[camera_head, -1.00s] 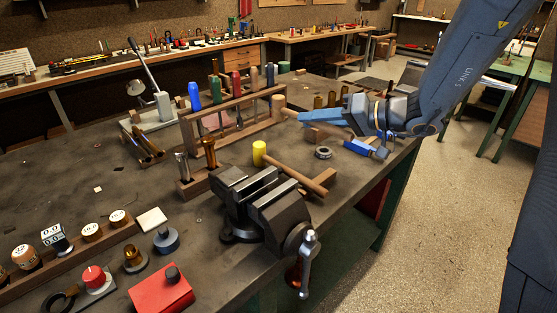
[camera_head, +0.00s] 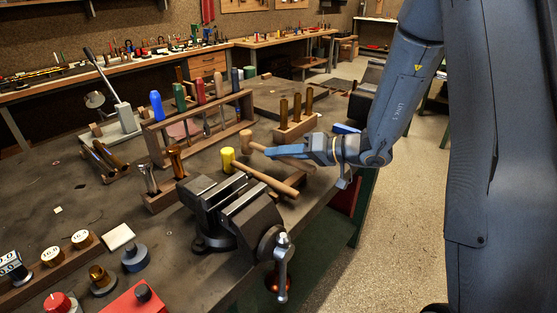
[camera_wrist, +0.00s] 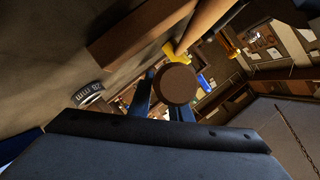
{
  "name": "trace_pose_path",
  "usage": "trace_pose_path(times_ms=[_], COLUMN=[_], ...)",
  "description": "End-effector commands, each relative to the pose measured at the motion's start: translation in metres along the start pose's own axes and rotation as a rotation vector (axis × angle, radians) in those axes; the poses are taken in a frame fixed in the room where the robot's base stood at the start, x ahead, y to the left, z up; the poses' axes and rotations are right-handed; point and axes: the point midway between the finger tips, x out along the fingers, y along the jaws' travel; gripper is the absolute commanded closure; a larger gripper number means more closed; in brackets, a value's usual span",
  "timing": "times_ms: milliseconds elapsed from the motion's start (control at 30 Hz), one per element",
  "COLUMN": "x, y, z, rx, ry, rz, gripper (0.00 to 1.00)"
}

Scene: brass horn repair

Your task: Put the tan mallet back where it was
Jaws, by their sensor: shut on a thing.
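The tan mallet (camera_head: 246,139) is in my gripper (camera_head: 270,153), which is shut on its handle. In the wrist view, a round brown face (camera_wrist: 175,85), apparently the mallet's, shows at the blue fingers. A yellow-headed mallet (camera_head: 228,160) lies just in front, its handle running right; its yellow head also shows in the wrist view (camera_wrist: 172,51).
A bench vise (camera_head: 235,210) stands in front of the mallets. A wooden block with brass tubes (camera_head: 295,130) is just behind my gripper. A rack of coloured-handled tools (camera_head: 200,123) stands back left. The bench's right edge is close to my gripper.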

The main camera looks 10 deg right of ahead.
Motion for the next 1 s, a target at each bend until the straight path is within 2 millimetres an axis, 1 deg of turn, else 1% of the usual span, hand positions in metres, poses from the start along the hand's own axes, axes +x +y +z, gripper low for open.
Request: trace_pose_path(times_ms=[100,200,467,500,833,933,1000], x=[0.004,0.006,0.007,0.007,0.006,-0.002,-0.012], y=[0.01,0.015,0.017,0.017,0.017,0.018,0.018], z=[0.009,0.013,0.014,0.015,0.015,0.014,0.014], rx=[0.003,0.0,-0.001,0.0,0.0,-0.002,-0.001], ry=[0.0,0.002,0.001,0.0,0.001,0.002,0.004], rz=[-0.001,-0.001,-0.001,0.0,0.0,0.0,0.001], gripper=[1.0,1.0,1.0,0.76,0.75,0.75,0.75])
